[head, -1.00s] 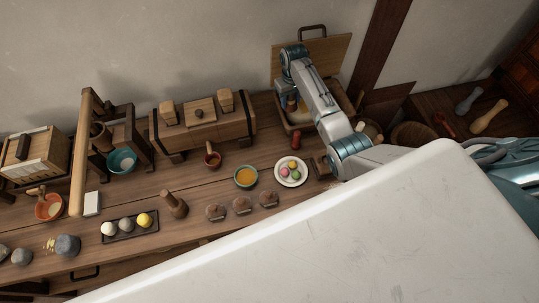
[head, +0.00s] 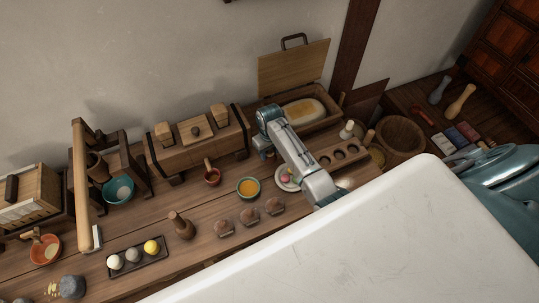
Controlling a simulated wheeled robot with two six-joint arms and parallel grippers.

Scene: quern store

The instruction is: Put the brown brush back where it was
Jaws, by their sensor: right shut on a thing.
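My right gripper (head: 266,149) hangs pointing down over the table, left of the open box and behind the plate of sweets. It is shut on a brown thing, taken to be the brown brush; only a small brown bit shows under the jaws, and the arm hides most of the rest. A wooden rack (head: 359,152) with several round holes stands right of the arm. A pale-headed brush or stamp (head: 347,130) stands upright at its back edge. My left gripper is not in view.
An open box (head: 323,121) holds a pale block. A long wooden chest (head: 200,148) is to the left; a wooden bowl (head: 401,136) is right.

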